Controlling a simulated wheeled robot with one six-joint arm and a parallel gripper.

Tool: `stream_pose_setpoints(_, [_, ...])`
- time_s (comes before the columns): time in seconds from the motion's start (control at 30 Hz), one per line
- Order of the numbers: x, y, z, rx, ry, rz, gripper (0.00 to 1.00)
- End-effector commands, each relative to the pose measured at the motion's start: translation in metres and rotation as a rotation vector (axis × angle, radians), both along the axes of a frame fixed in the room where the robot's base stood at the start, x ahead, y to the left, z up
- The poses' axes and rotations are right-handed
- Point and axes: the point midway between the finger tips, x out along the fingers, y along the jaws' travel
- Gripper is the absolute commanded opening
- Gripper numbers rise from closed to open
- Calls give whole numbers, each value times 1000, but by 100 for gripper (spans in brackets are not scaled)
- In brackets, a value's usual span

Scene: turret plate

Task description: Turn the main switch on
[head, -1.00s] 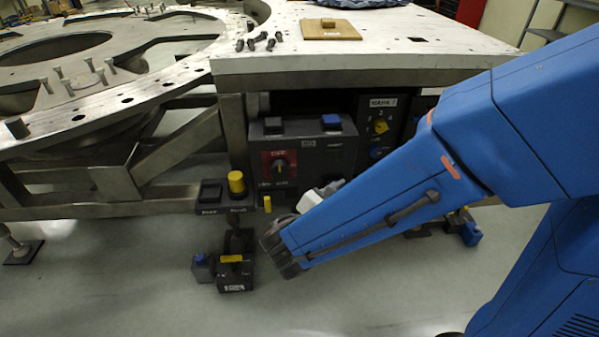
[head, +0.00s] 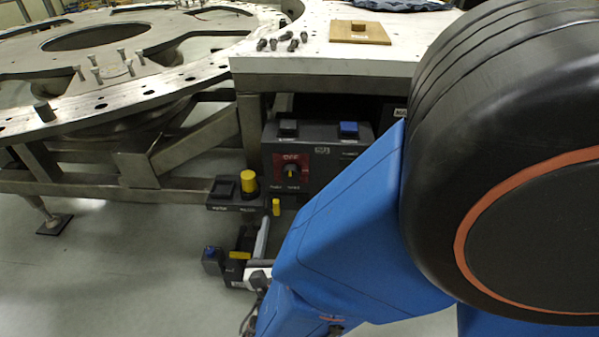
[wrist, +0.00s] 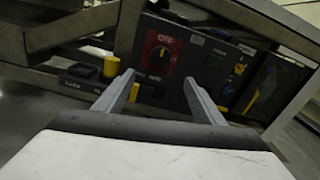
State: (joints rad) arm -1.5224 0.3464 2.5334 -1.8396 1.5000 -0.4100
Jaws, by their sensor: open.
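A dark control box under the table carries a red plate with a black rotary switch (head: 291,171), lettered what looks like OFF above it. The switch also shows in the wrist view (wrist: 159,54), its small yellow mark pointing roughly up and down in the head view. My gripper (wrist: 159,78) is open and empty, its two grey fingers spread below and to either side of the switch in the picture, apart from it. In the head view my gripper is low in front of the box, mostly hidden by my blue arm.
A lower box with a yellow bar (head: 240,255) stands near my gripper. A panel with a yellow knob (wrist: 239,68) is right of the switch.

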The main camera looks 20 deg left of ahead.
Motion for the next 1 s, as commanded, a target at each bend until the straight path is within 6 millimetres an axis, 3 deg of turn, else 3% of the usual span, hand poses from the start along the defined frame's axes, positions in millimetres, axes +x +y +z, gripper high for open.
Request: stream_pose_setpoints(1.0, [139,30,0,2,0,-5,63])
